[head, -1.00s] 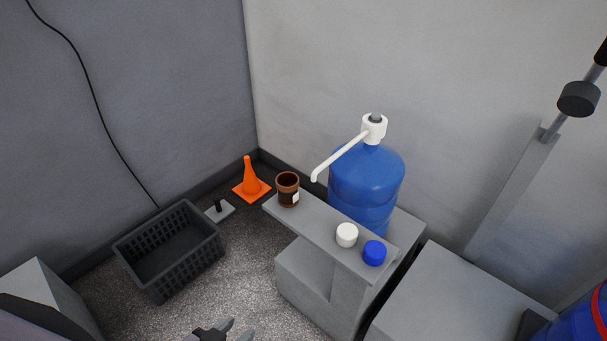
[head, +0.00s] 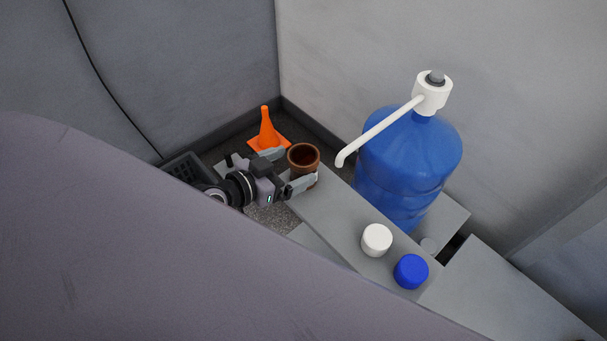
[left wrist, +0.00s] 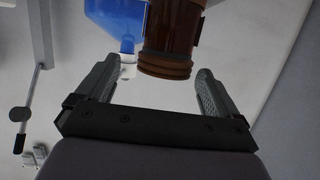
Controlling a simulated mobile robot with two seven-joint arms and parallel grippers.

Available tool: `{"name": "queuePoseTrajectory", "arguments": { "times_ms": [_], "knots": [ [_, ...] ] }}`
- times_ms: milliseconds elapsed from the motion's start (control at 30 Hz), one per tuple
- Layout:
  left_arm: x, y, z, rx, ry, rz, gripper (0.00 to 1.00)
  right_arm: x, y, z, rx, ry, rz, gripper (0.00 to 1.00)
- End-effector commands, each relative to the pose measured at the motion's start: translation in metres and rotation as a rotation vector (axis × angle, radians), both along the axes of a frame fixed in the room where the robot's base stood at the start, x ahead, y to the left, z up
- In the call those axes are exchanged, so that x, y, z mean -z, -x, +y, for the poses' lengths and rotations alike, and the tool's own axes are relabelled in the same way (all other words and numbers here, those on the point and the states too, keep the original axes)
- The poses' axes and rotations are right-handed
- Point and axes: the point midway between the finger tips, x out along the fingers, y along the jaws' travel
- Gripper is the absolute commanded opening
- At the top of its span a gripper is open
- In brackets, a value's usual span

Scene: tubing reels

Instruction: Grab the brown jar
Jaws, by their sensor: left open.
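The brown jar (head: 304,157) is open-topped and stands upright at the far left end of the grey shelf (head: 336,214). My left gripper (head: 286,169) is open beside it, with one finger on the jar's far left side and the other in front of its lower right. In the left wrist view the jar (left wrist: 168,40) lies ahead, between the lines of the two spread fingers of the gripper (left wrist: 158,85). The jaws are not closed on it. My right gripper does not show.
A blue water bottle (head: 409,165) with a white pump (head: 432,93) stands right of the jar, its spout reaching toward it. A white cap (head: 376,240) and a blue cap (head: 411,271) sit on the shelf.

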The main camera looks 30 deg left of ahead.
Motion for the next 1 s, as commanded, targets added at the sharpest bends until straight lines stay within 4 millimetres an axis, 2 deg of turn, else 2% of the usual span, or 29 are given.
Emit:
{"name": "queuePoseTrajectory", "arguments": {
  "times_ms": [267,600,900,933,1000],
  "knots": [
    [0.006,-0.022,-0.005,-0.001,0.002,-0.001,0.95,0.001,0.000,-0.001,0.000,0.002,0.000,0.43],
    [0.017,-0.059,-0.012,-0.001,0.003,-0.001,0.95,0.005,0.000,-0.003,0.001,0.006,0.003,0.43],
    [0.019,-0.062,-0.014,-0.001,0.002,0.001,0.95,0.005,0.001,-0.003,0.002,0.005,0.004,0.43],
    [0.019,-0.062,-0.014,-0.001,0.002,0.001,0.92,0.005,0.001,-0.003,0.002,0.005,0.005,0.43],
    [0.019,-0.062,-0.014,-0.001,0.002,0.001,0.69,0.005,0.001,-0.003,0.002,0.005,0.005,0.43]
  ]
}}
